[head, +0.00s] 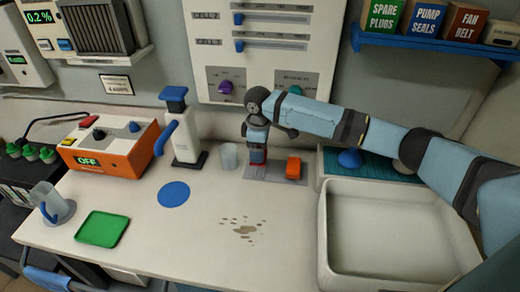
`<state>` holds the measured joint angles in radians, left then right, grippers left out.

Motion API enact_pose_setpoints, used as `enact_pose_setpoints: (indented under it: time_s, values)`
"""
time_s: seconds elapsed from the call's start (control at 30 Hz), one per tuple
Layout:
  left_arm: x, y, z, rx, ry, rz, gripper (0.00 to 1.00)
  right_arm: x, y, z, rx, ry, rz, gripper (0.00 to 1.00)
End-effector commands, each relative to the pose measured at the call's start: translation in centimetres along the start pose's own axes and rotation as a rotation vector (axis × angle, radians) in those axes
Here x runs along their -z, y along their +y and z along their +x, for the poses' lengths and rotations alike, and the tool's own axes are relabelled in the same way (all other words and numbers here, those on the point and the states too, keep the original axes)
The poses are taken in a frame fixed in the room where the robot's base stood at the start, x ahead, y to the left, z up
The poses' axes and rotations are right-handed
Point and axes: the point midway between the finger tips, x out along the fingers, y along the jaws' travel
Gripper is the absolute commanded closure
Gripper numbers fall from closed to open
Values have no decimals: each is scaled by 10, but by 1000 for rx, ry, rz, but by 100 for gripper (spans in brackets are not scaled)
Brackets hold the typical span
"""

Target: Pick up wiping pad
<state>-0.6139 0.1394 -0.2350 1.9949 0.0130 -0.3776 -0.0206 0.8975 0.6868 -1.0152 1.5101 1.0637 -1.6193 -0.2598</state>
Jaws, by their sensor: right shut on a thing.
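My right gripper (257,160) points down over a grey mat (262,180) at the back of the worktop. It is shut on a small red block (258,156), mostly hidden by the fingers. The block is at or just above the mat; I cannot tell which. An orange block (293,168) lies on the same mat, just right of the gripper. I cannot tell for sure from their look which one is the wiping pad. My left gripper is not in view.
A clear cup (229,156) and a white pump dispenser (186,140) stand left of the gripper. A white basin (395,235) is at right. A blue disc (174,194) and green tray (102,229) lie left.

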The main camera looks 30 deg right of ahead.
Motion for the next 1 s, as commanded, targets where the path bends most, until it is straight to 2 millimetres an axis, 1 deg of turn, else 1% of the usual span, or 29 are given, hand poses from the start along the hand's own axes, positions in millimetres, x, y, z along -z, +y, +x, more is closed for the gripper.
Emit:
enact_pose_setpoints:
  time_s: [0.03,0.17,0.3,0.4,0.5,0.6,0.7,0.83,1.0]
  values:
    - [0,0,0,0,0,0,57,0,-12,0,0,2,-3,54]
    - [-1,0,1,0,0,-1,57,0,-45,0,0,2,-4,54]
    - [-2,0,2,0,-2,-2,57,0,-87,0,1,2,-5,54]
    - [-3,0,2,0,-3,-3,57,0,-114,0,0,2,-4,54]
    - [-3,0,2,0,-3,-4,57,0,-136,0,0,3,-3,54]
    - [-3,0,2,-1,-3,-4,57,0,-153,0,0,2,-2,54]
    - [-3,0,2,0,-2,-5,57,0,-163,0,-1,2,-1,54]
    - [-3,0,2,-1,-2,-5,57,0,-170,0,-1,2,2,54]
    - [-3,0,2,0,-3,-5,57,0,-172,0,-2,1,2,54]
